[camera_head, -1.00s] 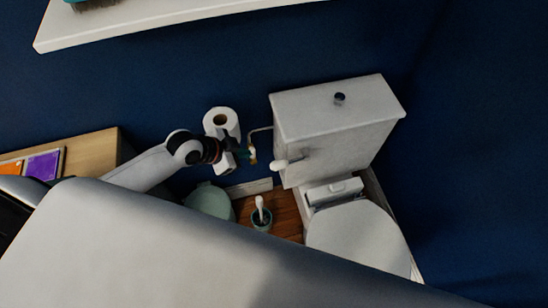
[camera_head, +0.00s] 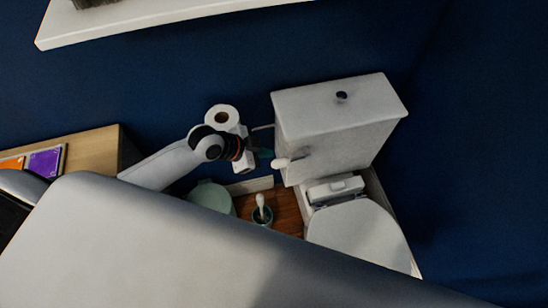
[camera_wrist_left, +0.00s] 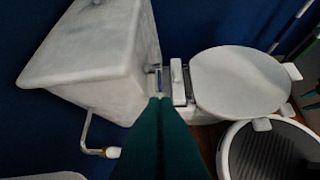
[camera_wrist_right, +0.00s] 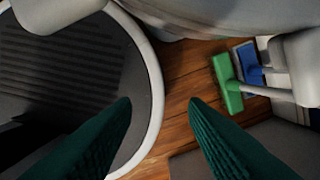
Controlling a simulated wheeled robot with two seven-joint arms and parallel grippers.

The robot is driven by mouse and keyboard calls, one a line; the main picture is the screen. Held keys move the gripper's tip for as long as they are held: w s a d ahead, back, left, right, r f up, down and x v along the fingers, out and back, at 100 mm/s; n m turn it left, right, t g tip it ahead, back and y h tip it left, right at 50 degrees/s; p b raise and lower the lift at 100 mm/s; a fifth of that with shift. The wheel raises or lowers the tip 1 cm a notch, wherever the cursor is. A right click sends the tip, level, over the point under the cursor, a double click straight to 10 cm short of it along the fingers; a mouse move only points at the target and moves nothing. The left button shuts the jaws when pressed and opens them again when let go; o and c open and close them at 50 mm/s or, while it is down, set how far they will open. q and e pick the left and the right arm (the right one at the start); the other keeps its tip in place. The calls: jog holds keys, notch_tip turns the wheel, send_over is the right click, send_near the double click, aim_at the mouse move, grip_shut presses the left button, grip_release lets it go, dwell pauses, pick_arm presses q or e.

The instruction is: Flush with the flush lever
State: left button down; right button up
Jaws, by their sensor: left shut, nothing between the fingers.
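The white toilet tank (camera_head: 335,130) stands against the blue wall, with the pale flush lever (camera_head: 288,162) on its left part. My left gripper (camera_head: 265,155) is shut and empty, just left of the lever; a small gap or contact cannot be told. The lever is not clearly seen there. My right gripper (camera_wrist_right: 160,103) is open and empty above the floor, away from the tank.
A brush in a holder (camera_head: 262,214) and a green bin (camera_head: 211,199) are on the floor below. The toilet lid (camera_head: 357,235) is closed. Green and blue brushes (camera_wrist_right: 228,85) show in the right wrist view.

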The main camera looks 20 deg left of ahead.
aim_at(283, 161)
pick_arm(q)
jog(key=w+f, duration=0.1)
jog(key=f, duration=0.1)
jog(key=d+f, duration=0.1)
jog(key=f, duration=0.1)
jog(key=w+d+f, duration=0.1)
jog(key=f, duration=0.1)
jog(key=shift+w+f, duration=0.2)
jog(key=shift+w, duration=0.1)
jog(key=shift+f, duration=0.5)
notch_tip(283, 161, down, 7)
jog(key=h+b, duration=0.1)
jog(key=b, duration=0.9)
jog(key=shift+s+a+t+b, duration=0.25)
jog(key=shift+a+t+b, duration=0.1)
jog(key=shift+a+t, duration=0.05)
jog(key=shift+s+f, duration=0.1)
jog(key=shift+f, duration=0.1)
